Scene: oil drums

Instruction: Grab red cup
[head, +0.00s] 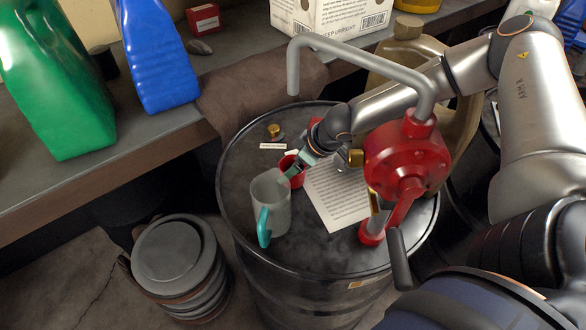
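The red cup (289,163) is small and stands on the top of a black oil drum (240,150), just behind a larger grey mug (271,205) with a teal handle. My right gripper (294,172) comes in from the right. Its pale green fingers are at the red cup and cover part of it. I cannot tell whether they are apart or closed on the cup's rim. My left gripper is not in view.
A red hand pump (405,158) with a grey spout stands on the drum's right side, close to my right arm. A printed sheet (335,192) lies between. A brass cap (274,131) sits behind. Green (55,85) and blue (157,55) jugs stand on the bench.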

